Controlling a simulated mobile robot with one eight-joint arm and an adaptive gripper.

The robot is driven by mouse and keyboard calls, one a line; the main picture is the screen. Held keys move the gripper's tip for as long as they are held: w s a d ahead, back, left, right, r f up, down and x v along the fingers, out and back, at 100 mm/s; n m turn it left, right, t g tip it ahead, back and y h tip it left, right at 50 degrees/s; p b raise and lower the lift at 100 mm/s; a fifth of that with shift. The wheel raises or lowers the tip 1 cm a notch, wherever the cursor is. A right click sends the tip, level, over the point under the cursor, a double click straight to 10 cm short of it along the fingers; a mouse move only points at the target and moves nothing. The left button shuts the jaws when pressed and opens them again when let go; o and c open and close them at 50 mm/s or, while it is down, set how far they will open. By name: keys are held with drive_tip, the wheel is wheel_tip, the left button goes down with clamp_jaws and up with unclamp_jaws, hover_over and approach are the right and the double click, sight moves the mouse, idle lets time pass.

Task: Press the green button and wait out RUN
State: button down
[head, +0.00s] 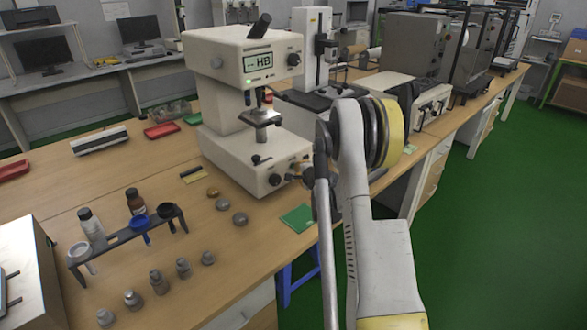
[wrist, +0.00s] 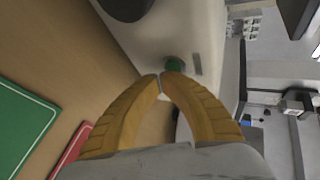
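The white hardness tester (head: 235,110) stands on the wooden bench in the head view. Its display (head: 258,62) reads "-- HB", with a small green light just below. In the wrist view the green button (wrist: 174,65) sits on the tester's pale body (wrist: 150,45), beside a grey slot-like mark. My gripper (wrist: 161,75) has its yellow fingers' tips together, with nothing between them. The tips are right at the button's near edge; I cannot tell if they touch it.
A green flat pad (head: 298,218) lies at the bench edge by my arm. Metal test pieces (head: 183,267) and a rack (head: 125,235) with bottles stand at front left. Other machines (head: 410,45) line the bench behind. Green floor (head: 480,230) is open at right.

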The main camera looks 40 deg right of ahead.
drive_tip(key=shift+w, duration=0.4)
idle(0.6)
drive_tip(key=shift+s, duration=0.8)
drive_tip(key=shift+s, duration=0.1)
drive_tip(key=shift+s+d, duration=0.15)
drive_tip(key=shift+s, duration=1.1)
drive_tip(key=shift+s+d, duration=0.1)
drive_tip(key=shift+s, duration=1.1)
